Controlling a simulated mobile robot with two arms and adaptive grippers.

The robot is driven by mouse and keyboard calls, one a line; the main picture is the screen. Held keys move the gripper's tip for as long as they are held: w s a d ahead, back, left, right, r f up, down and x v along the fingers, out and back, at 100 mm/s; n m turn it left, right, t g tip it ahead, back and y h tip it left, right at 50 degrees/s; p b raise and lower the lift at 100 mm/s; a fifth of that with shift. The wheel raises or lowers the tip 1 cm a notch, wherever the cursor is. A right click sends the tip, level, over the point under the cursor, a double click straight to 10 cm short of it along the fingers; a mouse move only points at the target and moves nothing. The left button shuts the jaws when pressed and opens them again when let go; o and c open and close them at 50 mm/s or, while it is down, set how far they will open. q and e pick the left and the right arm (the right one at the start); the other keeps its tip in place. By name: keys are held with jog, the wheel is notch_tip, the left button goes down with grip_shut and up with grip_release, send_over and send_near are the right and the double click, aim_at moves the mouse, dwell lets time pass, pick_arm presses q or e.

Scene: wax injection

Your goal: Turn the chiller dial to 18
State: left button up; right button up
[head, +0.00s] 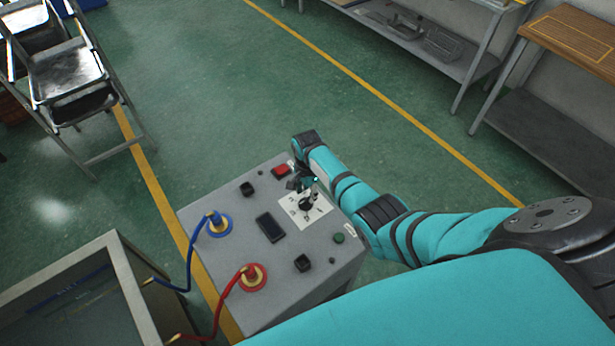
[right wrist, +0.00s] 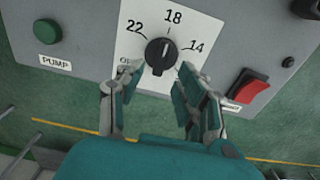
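The chiller dial is a round black knob (right wrist: 161,55) on a white plate (right wrist: 128,48) marked 22, 18 and 14, with a partly hidden OFF at lower left. Its ridge runs roughly up and down, near the 18 mark; I cannot tell exactly where it points. In the head view the dial (head: 306,204) sits on top of the grey chiller box (head: 240,195). My right gripper (right wrist: 158,76) is open and empty, its fingers to either side just below the knob, apparently not gripping it. In the head view the right gripper (head: 302,183) is at the plate's far edge. My left gripper is not in view.
A red switch (right wrist: 249,90) and a green PUMP button (right wrist: 47,31) flank the plate. Blue (head: 219,223) and red (head: 252,277) hoses rise from the box. A metal rack stands at left and shelves at upper right. Green floor is clear between.

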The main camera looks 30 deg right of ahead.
aim_at(307, 199)
notch_tip(307, 199, up, 8)
jog(key=shift+r, duration=0.25)
dwell(0.5)
